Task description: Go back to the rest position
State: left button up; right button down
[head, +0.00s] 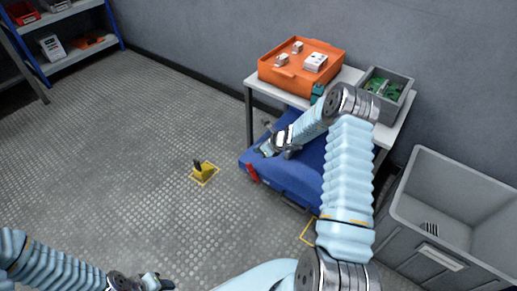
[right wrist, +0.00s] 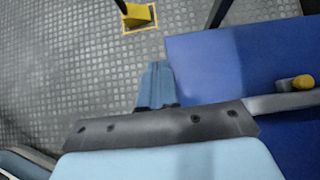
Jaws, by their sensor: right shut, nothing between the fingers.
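My right arm reaches out over the blue unit (head: 300,170) beside the white table. My right gripper (head: 266,150) is shut and empty, above the near left part of that unit. In the right wrist view its closed fingers (right wrist: 155,82) show against the floor beside the blue surface (right wrist: 230,75), with nothing between them. My left gripper (head: 160,284) is low at the bottom edge of the head view, over bare floor. It is small and partly cut off, so its opening cannot be made out.
The white table (head: 400,118) carries an orange tray (head: 335,50) with white parts and a grey box (head: 402,90) with green boards. A large grey bin (head: 440,215) stands right. A yellow block (head: 205,172) sits on the floor. A blue shelf (head: 70,62) stands back left. The left floor is clear.

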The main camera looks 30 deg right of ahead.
jog(key=shift+a, duration=0.1)
jog(key=s+a+f+n+g+p, duration=0.1)
jog(key=s+a+f+n+g, duration=0.2)
jog(key=s+a+n, duration=0.45)
jog(key=s+a+f+n+g, duration=0.2)
jog(key=s+a+n+g, duration=0.1)
jog(key=s+a+n, duration=0.5)
jog(key=s+a+r+n+g, duration=0.1)
jog(key=s+a+r+n, duration=0.1)
jog(key=s+a+n, duration=0.8)
jog(key=s+n, duration=0.4)
jog(key=shift+s+a+r+y+p, duration=0.2)
jog(key=shift+s+a+y+p, duration=0.1)
jog(key=shift+p, duration=0.1)
